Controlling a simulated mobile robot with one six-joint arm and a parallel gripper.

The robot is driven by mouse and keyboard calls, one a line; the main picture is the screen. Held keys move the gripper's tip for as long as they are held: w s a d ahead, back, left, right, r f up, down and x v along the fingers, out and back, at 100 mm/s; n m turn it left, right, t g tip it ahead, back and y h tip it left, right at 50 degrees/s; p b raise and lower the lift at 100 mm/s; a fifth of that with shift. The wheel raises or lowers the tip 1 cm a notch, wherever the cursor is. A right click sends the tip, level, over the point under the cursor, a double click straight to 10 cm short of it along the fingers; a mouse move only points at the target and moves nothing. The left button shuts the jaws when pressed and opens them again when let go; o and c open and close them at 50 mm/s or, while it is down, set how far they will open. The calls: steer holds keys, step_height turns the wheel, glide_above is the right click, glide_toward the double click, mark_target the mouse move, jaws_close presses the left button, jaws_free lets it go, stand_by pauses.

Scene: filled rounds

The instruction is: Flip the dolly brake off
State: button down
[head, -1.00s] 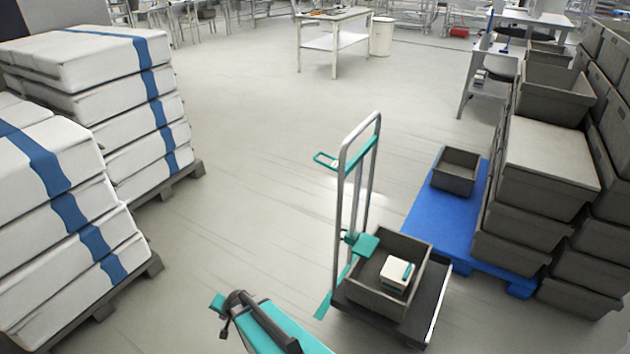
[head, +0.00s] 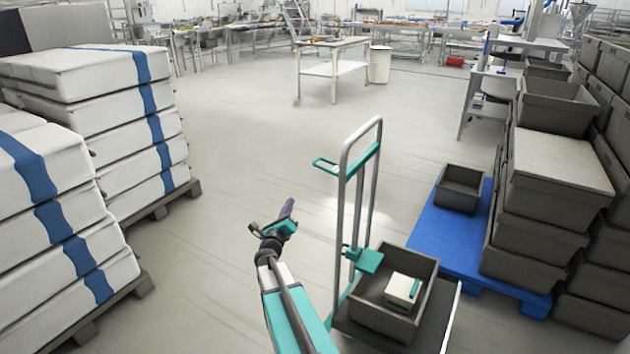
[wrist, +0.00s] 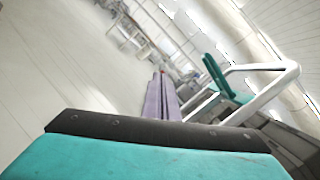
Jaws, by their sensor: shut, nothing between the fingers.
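The dolly (head: 450,315) stands right of centre in the head view, with a tall metal push handle (head: 376,125). A teal loop-shaped lever (head: 326,166) sticks out left from the handle's upper part. A teal block (head: 369,261) sits lower on the frame. I cannot tell which teal part is the brake. My gripper (head: 288,206) is shut and empty, left of the handle and apart from it in the picture. In the wrist view its purple fingers (wrist: 161,98) are together, with the pale handle tube (wrist: 285,82) and a teal part (wrist: 215,74) to their right.
A grey crate (head: 360,310) holding a white box (head: 402,289) rides on the dolly. A blue pallet (head: 452,232) with a small crate (head: 460,187) and tall crate stacks (head: 550,190) stand right. Stacked white packages (head: 135,120) stand left. The floor between is clear.

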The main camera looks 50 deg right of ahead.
steer(key=s+d+r+m+g+h+b, duration=0.1)
steer(key=s+d+r+m+g+h, duration=0.1)
steer(key=s+d+m+g+h, duration=0.1)
steer(key=shift+s+d+r+m, duration=0.4)
steer(key=shift+s+d+m, duration=0.45)
steer(key=shift+d+m, duration=0.3)
steer(key=w+d+r+p, duration=0.2)
steer(key=w+d+r, duration=0.3)
steer(key=d, duration=0.3)
steer(key=shift+d+r+p, duration=0.3)
steer(key=shift+r+p, duration=0.05)
steer(key=shift+r, duration=0.1)
